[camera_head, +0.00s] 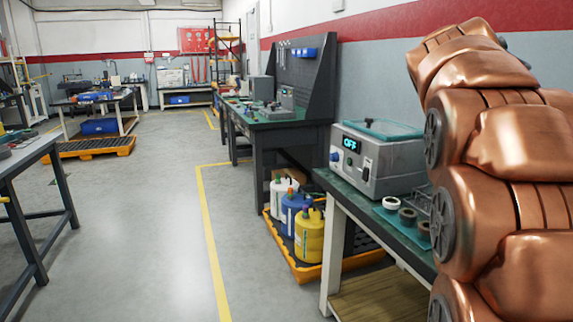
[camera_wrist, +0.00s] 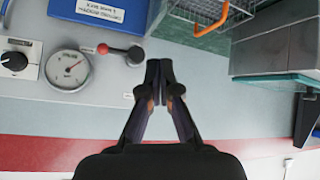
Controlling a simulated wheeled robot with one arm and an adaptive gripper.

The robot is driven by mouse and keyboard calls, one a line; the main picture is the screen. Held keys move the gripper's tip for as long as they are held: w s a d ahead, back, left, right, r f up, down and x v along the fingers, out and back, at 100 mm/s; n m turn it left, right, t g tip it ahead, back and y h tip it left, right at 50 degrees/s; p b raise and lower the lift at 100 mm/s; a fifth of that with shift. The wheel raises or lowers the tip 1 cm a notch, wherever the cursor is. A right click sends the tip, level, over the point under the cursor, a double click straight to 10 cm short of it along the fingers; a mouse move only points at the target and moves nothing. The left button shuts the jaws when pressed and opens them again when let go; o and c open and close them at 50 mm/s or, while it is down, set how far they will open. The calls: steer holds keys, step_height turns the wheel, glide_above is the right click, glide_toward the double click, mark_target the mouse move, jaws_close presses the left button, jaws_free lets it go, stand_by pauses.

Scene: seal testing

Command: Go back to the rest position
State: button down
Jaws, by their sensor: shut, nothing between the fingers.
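My gripper (camera_wrist: 160,75) is in the wrist view, its two dark fingers together at the tips with nothing between them. It hangs in free space in front of a grey wall with a red stripe (camera_wrist: 50,152), which appears upside down. The head view does not show the gripper; my copper-coloured arm fills the right side there and hides part of the bench behind it.
A grey machine (camera_head: 378,160) reading OFF and several rings (camera_head: 407,217) sit on the right bench (camera_head: 345,190). Jugs (camera_head: 309,235) stand on an orange pallet (camera_head: 300,270). A gauge (camera_wrist: 67,69) and a wire basket (camera_wrist: 205,22) show in the wrist view. The central floor (camera_head: 150,220) is clear.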

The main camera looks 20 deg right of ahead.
steer(key=s+a+f+n+y+p, duration=0.1)
steer(key=a+f+n+y+p, duration=0.1)
steer(key=a+p, duration=0.35)
steer(key=s+a+f+n+y+p, duration=0.1)
steer(key=s+a+n+p, duration=0.1)
steer(key=a, duration=0.6)
steer(key=s+a+f+n+y+p, duration=0.1)
steer(key=a+f+n+y+p, duration=0.1)
steer(key=a+n+p, duration=0.3)
steer(key=s+a+f+n+g+y+p, duration=0.1)
steer(key=s+a+g+y+p, duration=0.1)
steer(key=s+a+p, duration=0.3)
steer(key=s+a+f+n+g+y+p, duration=0.1)
steer(key=s+a+p, duration=0.4)
steer(key=s+a, duration=0.8)
steer(key=shift+f+n+g+y+p, duration=0.4)
steer(key=shift+n+g+y, duration=0.15)
steer(key=shift+n, duration=0.25)
steer(key=shift+s, duration=0.1)
